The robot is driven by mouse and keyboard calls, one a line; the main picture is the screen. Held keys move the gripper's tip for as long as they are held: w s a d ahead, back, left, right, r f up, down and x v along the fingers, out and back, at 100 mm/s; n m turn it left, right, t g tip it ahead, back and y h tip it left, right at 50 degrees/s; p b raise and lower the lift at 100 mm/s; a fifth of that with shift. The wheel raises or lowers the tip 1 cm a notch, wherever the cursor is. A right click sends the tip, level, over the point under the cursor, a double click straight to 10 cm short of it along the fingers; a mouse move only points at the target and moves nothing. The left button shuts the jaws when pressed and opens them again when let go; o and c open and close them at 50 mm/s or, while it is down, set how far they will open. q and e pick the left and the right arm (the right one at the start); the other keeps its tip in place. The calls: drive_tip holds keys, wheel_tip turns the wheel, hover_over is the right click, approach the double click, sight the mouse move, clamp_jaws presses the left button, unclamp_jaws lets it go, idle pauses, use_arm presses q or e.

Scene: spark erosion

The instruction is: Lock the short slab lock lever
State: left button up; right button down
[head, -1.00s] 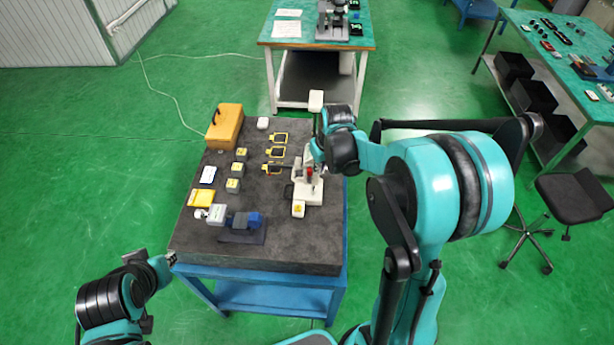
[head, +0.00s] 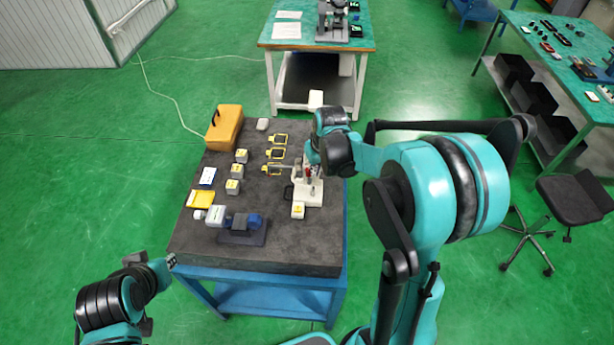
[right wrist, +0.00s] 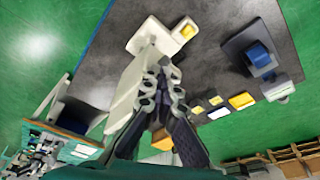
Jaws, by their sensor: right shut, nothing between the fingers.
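A pale fixture (head: 311,198) with a small red part (head: 307,172) stands near the right edge of the dark bench top. It also shows in the right wrist view, as a pale plate (right wrist: 150,34) with a yellow-marked block. I cannot make out the lock lever or its position clearly. My right gripper (head: 305,164) is at the far side of this fixture, shut with nothing held. Its linked fingers (right wrist: 160,84) show close to the fixture; contact cannot be told. My left gripper (head: 171,261) is off the bench's front left corner, small and unclear.
The bench top (head: 190,245) also carries a blue-and-grey vise-like device (head: 240,225), an orange case (head: 224,127), several small grey blocks and yellow-framed pieces (head: 276,154). A stool (head: 580,200) stands on the floor at right.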

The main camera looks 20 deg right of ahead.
drive_tip(key=shift+w+a+f, duration=0.1)
drive_tip(key=shift+w+a, duration=0.25)
drive_tip(key=shift+a, duration=0.3)
drive_tip(key=shift+w+a, duration=0.3)
drive_tip(key=shift+a, duration=0.3)
drive_tip(key=shift+a+f+b, duration=0.1)
drive_tip(key=shift+b, duration=0.2)
drive_tip(key=shift+w+a+f+b, duration=0.25)
drive_tip(key=shift+a, duration=0.15)
drive_tip(key=shift+w+a+f+b, duration=0.2)
drive_tip(key=shift+a+b, duration=0.05)
drive_tip(key=shift+a, duration=0.15)
drive_tip(key=shift+a+f, duration=0.1)
drive_tip(key=r+p, duration=0.2)
drive_tip(key=r, duration=0.1)
drive_tip(key=r+p, duration=0.1)
drive_tip(key=r, duration=0.1)
drive_tip(key=shift+w+a+r, duration=0.15)
drive_tip(key=shift+w+a, duration=0.05)
drive_tip(key=shift+a, duration=0.15)
idle(0.6)
